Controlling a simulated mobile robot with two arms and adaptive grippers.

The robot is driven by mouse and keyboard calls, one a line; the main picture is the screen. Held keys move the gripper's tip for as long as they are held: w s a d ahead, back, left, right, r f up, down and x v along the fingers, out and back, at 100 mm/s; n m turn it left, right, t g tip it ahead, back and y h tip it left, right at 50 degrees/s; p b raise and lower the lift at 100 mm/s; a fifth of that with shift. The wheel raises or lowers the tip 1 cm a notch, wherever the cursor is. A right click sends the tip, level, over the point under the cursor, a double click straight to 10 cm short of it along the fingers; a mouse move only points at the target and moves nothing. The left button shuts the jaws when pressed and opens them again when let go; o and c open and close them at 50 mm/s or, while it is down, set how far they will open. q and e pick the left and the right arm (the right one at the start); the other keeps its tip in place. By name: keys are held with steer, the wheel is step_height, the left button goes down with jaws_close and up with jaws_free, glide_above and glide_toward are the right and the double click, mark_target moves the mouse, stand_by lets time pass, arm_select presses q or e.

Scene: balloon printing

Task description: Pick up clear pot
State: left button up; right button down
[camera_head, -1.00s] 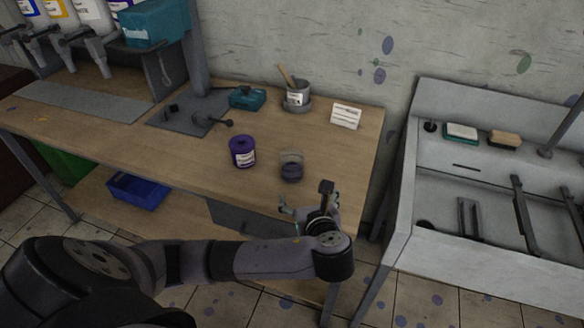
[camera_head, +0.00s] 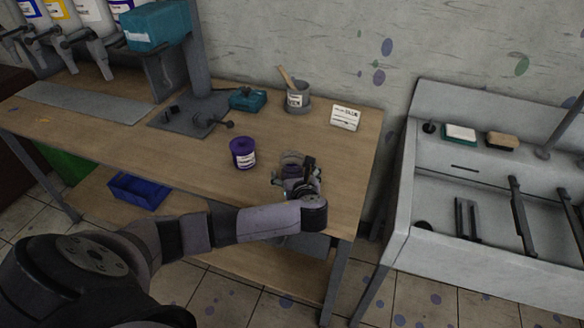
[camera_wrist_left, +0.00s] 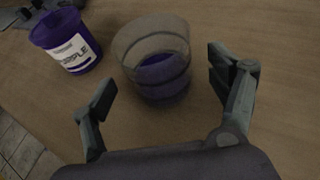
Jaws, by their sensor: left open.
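The clear pot (camera_wrist_left: 150,42) is a see-through cup with purple in its lower part. It stands upright on the wooden table and shows in the left wrist view just ahead of my left gripper (camera_wrist_left: 163,88). The two fingers are apart, one to each side of the pot's near side, with no visible grip on it. In the head view the pot's rim (camera_head: 291,157) shows just behind my left gripper (camera_head: 292,180), which hides its lower part. My right gripper is not in view.
A purple labelled tub (camera_head: 243,153) stands left of the pot; it also shows in the left wrist view (camera_wrist_left: 66,42). A grey pot with a stick (camera_head: 297,95) and a white card (camera_head: 345,117) stand at the back. A sink (camera_head: 470,200) is to the right.

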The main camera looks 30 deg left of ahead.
arm_select(q)
steer(key=shift+x, duration=1.45)
steer(key=c, duration=1.3)
